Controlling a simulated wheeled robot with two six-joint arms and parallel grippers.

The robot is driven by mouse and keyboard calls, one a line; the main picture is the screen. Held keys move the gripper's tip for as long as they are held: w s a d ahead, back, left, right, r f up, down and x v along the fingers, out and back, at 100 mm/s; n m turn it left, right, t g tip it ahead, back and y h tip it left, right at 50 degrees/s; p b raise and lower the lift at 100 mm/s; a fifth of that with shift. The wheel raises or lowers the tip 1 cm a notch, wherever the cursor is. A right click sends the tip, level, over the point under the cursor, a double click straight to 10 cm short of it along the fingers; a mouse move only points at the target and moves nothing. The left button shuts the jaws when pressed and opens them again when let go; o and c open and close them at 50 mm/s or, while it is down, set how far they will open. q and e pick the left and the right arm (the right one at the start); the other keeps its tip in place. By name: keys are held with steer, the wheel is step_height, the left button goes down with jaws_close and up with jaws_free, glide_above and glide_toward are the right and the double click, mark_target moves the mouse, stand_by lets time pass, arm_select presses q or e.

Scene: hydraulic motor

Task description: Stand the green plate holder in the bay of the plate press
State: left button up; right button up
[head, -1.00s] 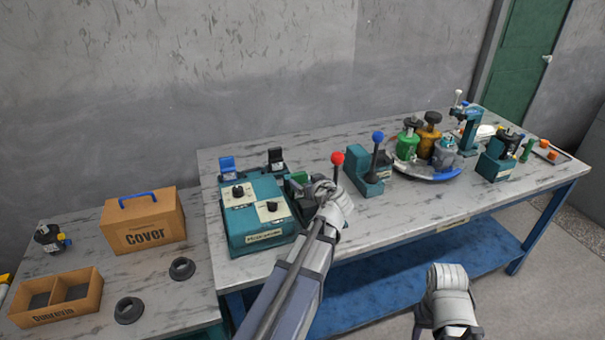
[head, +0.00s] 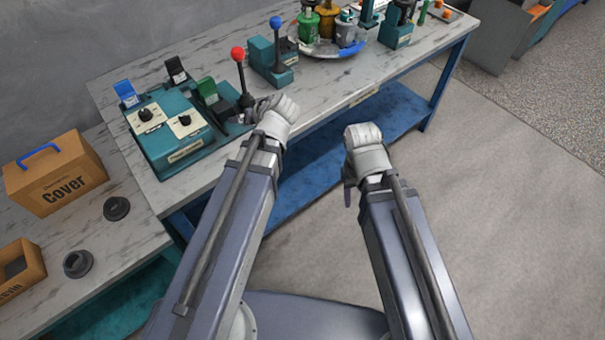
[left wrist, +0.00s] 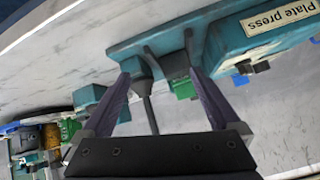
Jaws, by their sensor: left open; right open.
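The plate press (head: 165,125) is a teal box with two black knobs on the left part of the table; its label shows in the left wrist view (left wrist: 278,18). The green plate holder (head: 207,90) stands upright at the press's right side, near the red-knobbed lever (head: 238,55); I cannot tell whether it is in the bay. Green also shows beside a finger in the left wrist view (left wrist: 184,88). My left gripper (left wrist: 158,75) is open by the lever's base, the dark shaft between its fingers. My right gripper (head: 355,150) is open, over the floor in front of the table, its fingers mostly hidden.
A blue tab (head: 127,93) and a black tab (head: 177,68) stand behind the press. A blue-knobbed lever unit (head: 272,60) and a round tray (head: 330,50) stand to the right. A Cover box (head: 52,170) and dark rings (head: 117,208) lie on the left table.

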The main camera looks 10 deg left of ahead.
arm_select(q)
steer(key=s+d+f+m+g+h, duration=0.3)
steer(key=s+d+m, duration=0.2)
steer(key=s+d, duration=0.3)
steer(key=s+d+f+m+g+h, duration=0.3)
steer(key=s+d, duration=0.5)
steer(key=d, duration=0.4)
steer(key=f+m, duration=0.1)
steer(key=m, duration=0.1)
steer(key=shift+d+f+m, duration=0.15)
steer(key=shift+d+m, duration=0.15)
steer(key=shift+s+a, duration=0.1)
